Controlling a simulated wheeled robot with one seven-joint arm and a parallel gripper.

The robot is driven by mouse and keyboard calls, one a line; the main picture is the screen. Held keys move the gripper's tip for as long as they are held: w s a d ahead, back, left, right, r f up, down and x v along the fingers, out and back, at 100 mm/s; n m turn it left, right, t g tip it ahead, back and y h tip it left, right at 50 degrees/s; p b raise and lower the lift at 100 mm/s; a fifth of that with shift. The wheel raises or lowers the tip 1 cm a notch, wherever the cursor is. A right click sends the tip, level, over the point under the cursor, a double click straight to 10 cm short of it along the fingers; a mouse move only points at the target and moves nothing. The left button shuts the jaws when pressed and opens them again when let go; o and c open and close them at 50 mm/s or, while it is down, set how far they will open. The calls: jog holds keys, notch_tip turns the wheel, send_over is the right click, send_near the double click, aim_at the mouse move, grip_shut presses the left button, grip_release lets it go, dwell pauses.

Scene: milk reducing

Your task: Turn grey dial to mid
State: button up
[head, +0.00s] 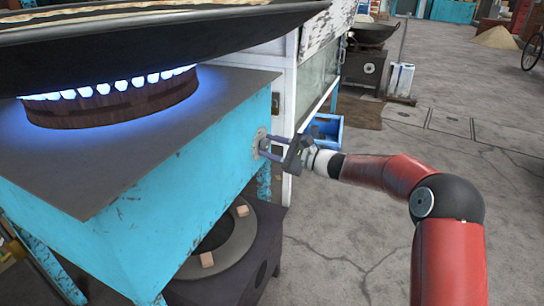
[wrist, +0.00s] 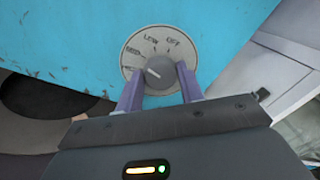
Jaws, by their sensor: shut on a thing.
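The grey dial (wrist: 160,72) sits on a round, pale label plate (wrist: 142,44) on the turquoise stove side. The plate reads LOW and OFF at its top, with another label at the left that looks like MID. A light pointer mark shows on the dial's left part, but I cannot tell exactly which label it points at. My gripper (wrist: 159,88) has its two purple fingers on either side of the dial, shut on it. In the head view my gripper (head: 272,146) reaches the plate (head: 259,142) from the right; the dial is hard to make out there.
A large dark pan (head: 150,32) stands over a lit burner (head: 112,102) with blue flames on the stove (head: 130,210). A dark ring-shaped burner (head: 222,245) is below. A blue crate (head: 328,128) lies behind my gripper. The concrete floor at right is open.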

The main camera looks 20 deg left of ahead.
jog(key=shift+n, duration=0.3)
jog(key=o, duration=1)
jog(key=shift+d, duration=0.1)
jog(key=s+d, duration=0.1)
jog(key=d, duration=0.6)
jog(key=shift+d+f, duration=0.2)
jog(key=shift+d, duration=0.1)
